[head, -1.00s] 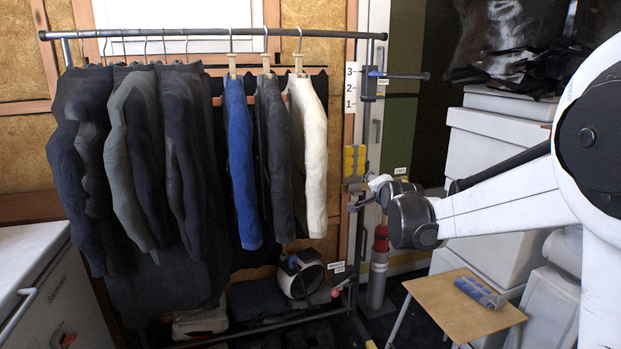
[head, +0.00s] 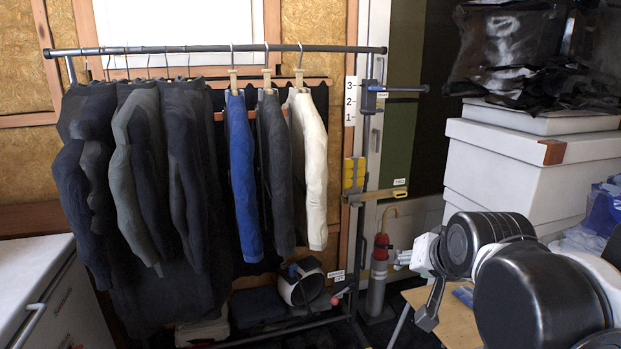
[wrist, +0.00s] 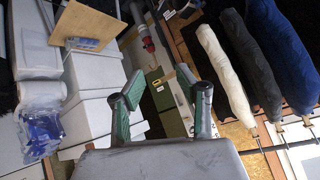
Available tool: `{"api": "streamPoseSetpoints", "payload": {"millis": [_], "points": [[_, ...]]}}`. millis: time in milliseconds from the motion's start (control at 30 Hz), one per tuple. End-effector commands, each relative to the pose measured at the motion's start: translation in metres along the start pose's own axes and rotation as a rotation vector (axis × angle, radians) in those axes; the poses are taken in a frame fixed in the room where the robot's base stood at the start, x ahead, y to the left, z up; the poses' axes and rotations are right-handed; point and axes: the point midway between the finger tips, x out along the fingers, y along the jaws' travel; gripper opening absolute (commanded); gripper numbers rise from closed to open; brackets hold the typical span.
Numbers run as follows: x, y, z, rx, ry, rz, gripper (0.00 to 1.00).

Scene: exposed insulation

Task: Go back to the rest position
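My gripper shows in the wrist view (wrist: 162,88) with its two green-padded fingers spread apart and nothing between them. In the head view my arm is folded at the lower right, above the small wooden table and right of the clothes rack (head: 215,50). My forearm hides much of the table in that view. The gripper is apart from the rack and the hanging clothes. A blue jacket (head: 242,180), a dark grey jacket (head: 274,170) and a white jacket (head: 312,170) hang on the rack's right half.
Several dark garments (head: 135,170) hang on the rack's left half. White boxes (head: 490,180) stand at the right, with black bags (head: 510,60) on top. A post with yellow blocks (head: 353,173) and a yellow bar (head: 385,193) stands at the rack's right end. A wooden table (wrist: 84,25) is below.

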Motion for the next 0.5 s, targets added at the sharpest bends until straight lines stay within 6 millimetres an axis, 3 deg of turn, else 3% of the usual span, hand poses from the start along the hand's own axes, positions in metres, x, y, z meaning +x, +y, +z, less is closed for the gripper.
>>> {"api": "streamPoseSetpoints", "payload": {"millis": [100, 300, 500], "points": [[-0.027, 0.012, 0.035, -0.082, -0.052, 0.020, 0.33], [-0.058, 0.031, 0.089, -0.211, -0.136, 0.043, 0.33], [-0.072, 0.043, 0.121, -0.287, -0.185, 0.052, 0.33]]}}
